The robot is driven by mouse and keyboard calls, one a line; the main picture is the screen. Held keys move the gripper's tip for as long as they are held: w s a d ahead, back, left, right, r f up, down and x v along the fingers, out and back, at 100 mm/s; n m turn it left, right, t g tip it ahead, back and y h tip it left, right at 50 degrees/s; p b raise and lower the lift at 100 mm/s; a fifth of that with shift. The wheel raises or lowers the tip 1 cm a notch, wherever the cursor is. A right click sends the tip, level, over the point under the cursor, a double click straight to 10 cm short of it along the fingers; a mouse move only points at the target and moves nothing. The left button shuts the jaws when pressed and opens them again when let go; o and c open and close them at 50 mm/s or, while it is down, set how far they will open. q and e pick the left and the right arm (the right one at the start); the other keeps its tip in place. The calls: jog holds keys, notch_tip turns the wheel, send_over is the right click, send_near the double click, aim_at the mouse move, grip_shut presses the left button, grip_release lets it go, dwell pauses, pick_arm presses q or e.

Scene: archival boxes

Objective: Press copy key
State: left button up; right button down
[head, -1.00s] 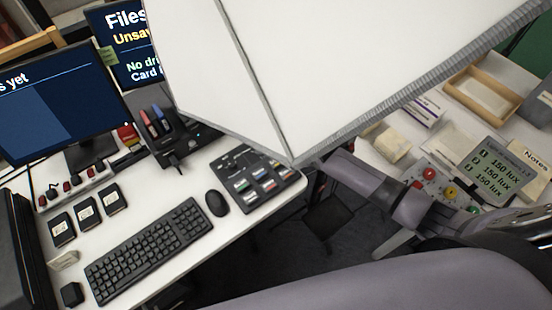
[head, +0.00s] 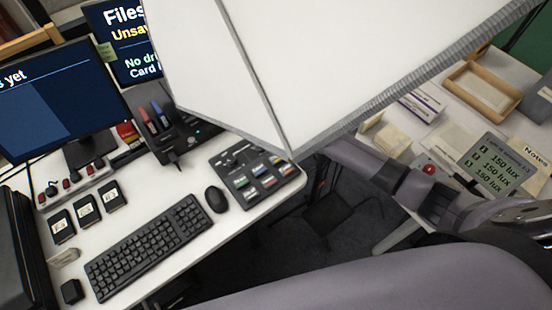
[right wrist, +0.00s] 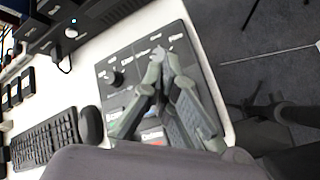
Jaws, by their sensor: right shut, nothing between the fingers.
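A dark key panel (head: 258,172) with several coloured keys lies at the right edge of the white desk in the head view. It also shows in the right wrist view (right wrist: 112,75), with a knob and small white labels. One label there reads like "Delete"; I cannot make out which key is copy. My right gripper (right wrist: 162,56) is shut and empty in the right wrist view, its fingertips in front of the panel's upper part and its fingers hiding some keys. I cannot tell whether it touches. In the head view it is hidden. My left gripper is not in view.
A large white panel (head: 330,70) with a grey edge hangs across the head view. Left of the key panel are a mouse (head: 215,199) and a keyboard (head: 146,247). A second table on the right holds a wooden tray (head: 482,92) and a lux display (head: 493,164).

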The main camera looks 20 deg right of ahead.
jog(key=b, duration=0.5)
send_over(278, 157)
notch_tip(278, 157, down, 6)
jog(key=shift+f, duration=0.2)
jog(key=shift+f+b, duration=0.35)
jog(key=shift+f, duration=0.2)
dwell(0.4)
jog(key=shift+f+b, duration=0.4)
jog(key=shift+b, duration=0.05)
jog(key=shift+f+b, duration=0.55)
dwell(0.6)
jog(key=shift+s+r, duration=0.1)
jog(key=shift+r+p, duration=0.75)
jog(key=shift+r, duration=0.1)
